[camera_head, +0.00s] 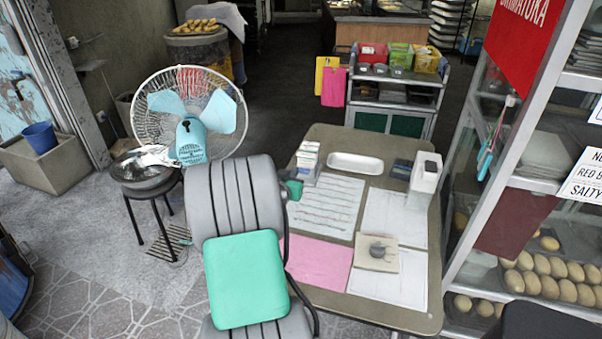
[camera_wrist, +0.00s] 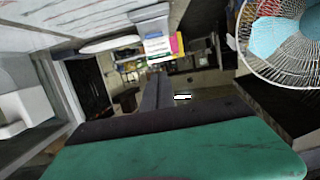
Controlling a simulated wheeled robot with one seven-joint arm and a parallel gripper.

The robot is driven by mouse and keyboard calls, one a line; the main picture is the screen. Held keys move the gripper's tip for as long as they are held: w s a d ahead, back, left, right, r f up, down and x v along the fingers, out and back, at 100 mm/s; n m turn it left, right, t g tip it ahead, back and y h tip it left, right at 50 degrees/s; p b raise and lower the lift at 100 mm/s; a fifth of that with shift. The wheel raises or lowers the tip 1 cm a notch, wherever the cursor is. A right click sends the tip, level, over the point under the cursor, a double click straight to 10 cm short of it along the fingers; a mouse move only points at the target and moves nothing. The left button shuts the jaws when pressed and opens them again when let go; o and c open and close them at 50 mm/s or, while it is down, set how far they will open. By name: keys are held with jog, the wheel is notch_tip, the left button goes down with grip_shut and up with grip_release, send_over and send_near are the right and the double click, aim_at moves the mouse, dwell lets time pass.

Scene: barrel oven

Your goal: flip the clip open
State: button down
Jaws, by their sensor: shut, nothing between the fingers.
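A small grey rounded piece (camera_head: 377,249) sits on a beige square block (camera_head: 376,263) at the right front of the table (camera_head: 420,319). It is the likeliest clip, but it is too small to tell whether it is open or shut. It cannot be made out in the wrist view. My gripper (camera_wrist: 157,92) shows in the wrist view as two dark fingers side by side, shut with nothing between them. It is apart from the grey piece. I cannot pick out the fingers in the head view.
White sheets (camera_head: 395,218), a pink sheet (camera_head: 318,265), a white tray (camera_head: 356,163) and a tall white box (camera_head: 426,172) lie or stand on the table. A glass cabinet (camera_head: 540,190) borders the right.

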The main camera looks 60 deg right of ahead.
send_over(303, 172)
jog(key=a, duration=0.2)
jog(key=shift+s+a+f+p, duration=0.1)
jog(key=shift+s+f+p, duration=0.1)
jog(key=shift+f, duration=0.4)
jog(key=shift+s+a+f+p, duration=0.1)
jog(key=shift+f+p, duration=0.1)
jog(key=shift+f, duration=0.4)
notch_tip(303, 172, down, 4)
jog(key=shift+w+d+r, duration=0.15)
jog(key=shift+r, duration=0.1)
jog(key=shift+f, duration=0.25)
jog(key=shift+f+b, duration=0.35)
jog(key=shift+b, duration=0.15)
jog(key=f+b, duration=0.1)
jog(key=b, duration=0.1)
jog(key=a+b, duration=0.1)
jog(key=b, duration=0.1)
jog(key=shift+s+a+f, duration=0.2)
jog(key=shift+a+f, duration=0.1)
jog(key=shift+f, duration=0.05)
jog(key=shift+r+p, duration=0.45)
jog(key=shift+r, duration=0.1)
jog(key=v, duration=0.3)
jog(key=f+v, duration=0.1)
jog(key=v, duration=0.3)
jog(key=f+v, duration=0.1)
jog(key=v, duration=0.3)
jog(key=shift+a+f, duration=0.1)
jog(key=shift+a, duration=0.3)
